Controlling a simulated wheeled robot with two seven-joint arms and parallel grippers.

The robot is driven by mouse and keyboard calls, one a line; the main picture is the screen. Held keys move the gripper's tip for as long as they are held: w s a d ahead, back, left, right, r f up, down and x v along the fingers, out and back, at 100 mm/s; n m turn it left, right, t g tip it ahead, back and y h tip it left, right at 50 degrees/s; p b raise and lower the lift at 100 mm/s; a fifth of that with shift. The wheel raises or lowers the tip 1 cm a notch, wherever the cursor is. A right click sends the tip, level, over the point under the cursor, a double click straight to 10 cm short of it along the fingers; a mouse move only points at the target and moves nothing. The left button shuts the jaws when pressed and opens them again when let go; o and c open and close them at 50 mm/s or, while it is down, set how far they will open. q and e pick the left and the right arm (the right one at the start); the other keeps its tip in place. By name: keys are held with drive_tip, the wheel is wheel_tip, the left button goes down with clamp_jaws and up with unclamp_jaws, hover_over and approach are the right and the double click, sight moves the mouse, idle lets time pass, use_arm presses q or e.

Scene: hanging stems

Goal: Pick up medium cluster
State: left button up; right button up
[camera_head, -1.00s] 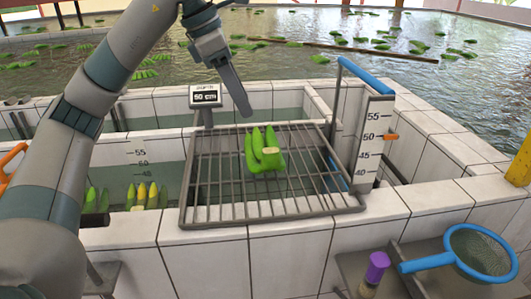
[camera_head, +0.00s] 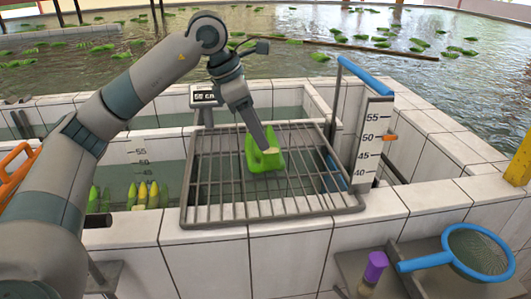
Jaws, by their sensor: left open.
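A green banana cluster (camera_head: 256,159) with a pale cut crown lies on the grey metal rack (camera_head: 213,213) over the tiled basin. My left gripper (camera_head: 266,147) reaches down from behind and above. Its finger tip is at the cluster's crown and overlaps it in the picture; I cannot tell whether it touches. The jaws are open, and part of the cluster is hidden behind the finger. My right gripper is not in the view.
Green and yellow bananas (camera_head: 148,195) sit in the left basin. A height gauge (camera_head: 372,138) with a blue-handled bar stands right of the rack. A blue net (camera_head: 478,252) and a purple-capped item (camera_head: 375,267) are at front right. A small display (camera_head: 205,96) stands behind the rack.

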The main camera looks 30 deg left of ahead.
sight(270, 150)
use_arm(q)
drive_tip(key=shift+w+p+x, duration=0.2)
drive_tip(key=shift+p+x, duration=0.55)
drive_tip(key=shift+x, duration=1.85)
drive_tip(key=shift+r, duration=0.1)
clamp_jaws()
drive_tip(key=shift+w+r, duration=0.1)
